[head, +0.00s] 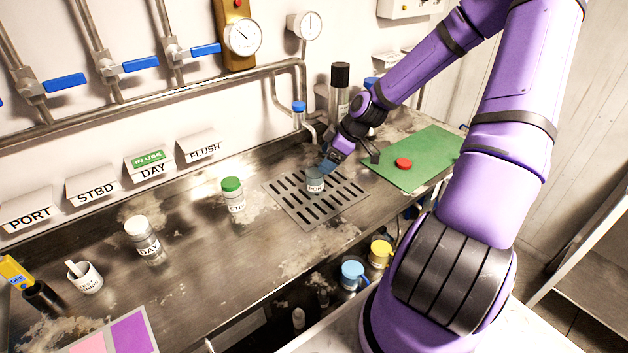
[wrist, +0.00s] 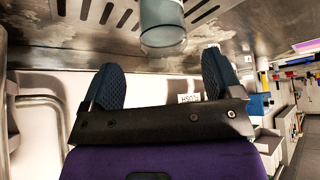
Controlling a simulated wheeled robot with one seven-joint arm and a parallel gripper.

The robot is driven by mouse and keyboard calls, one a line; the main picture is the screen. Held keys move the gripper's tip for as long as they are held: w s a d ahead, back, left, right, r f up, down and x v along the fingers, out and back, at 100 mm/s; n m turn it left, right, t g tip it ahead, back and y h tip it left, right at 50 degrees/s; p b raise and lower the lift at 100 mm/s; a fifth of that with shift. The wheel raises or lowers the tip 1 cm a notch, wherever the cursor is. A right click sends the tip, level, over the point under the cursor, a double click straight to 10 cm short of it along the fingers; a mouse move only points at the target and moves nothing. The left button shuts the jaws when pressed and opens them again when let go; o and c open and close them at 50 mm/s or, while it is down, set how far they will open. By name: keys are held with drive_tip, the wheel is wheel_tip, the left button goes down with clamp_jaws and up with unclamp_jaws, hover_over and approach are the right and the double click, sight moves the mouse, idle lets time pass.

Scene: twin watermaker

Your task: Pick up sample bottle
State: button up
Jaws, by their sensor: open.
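A clear sample bottle (head: 315,184), its label partly readable as "POR", stands upright on the slotted drain grate (head: 290,200). My gripper (head: 327,165) is right at the bottle's top in the head view and hides its upper part. In the wrist view the bottle (wrist: 162,25) lies just beyond my two blue fingertips, centred between their lines, with a gap. My gripper (wrist: 162,70) is open and nothing is between its fingers. Other bottles stand on the bench: a white-capped one marked DAY (head: 142,238) and a green-capped one (head: 232,194).
A green mat (head: 420,155) with a red cap (head: 404,163) lies right of the grate. Pipes and valves line the wall. The bench front edge is clear near the grate.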

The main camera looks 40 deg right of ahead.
sight(317, 172)
drive_tip(key=shift+s+x, duration=0.15)
drive_tip(key=shift+x, duration=1.45)
drive_tip(key=shift+s+x, duration=0.15)
drive_tip(key=shift+x, duration=1.45)
drive_tip(key=shift+f, duration=0.1)
drive_tip(key=c, duration=1.2)
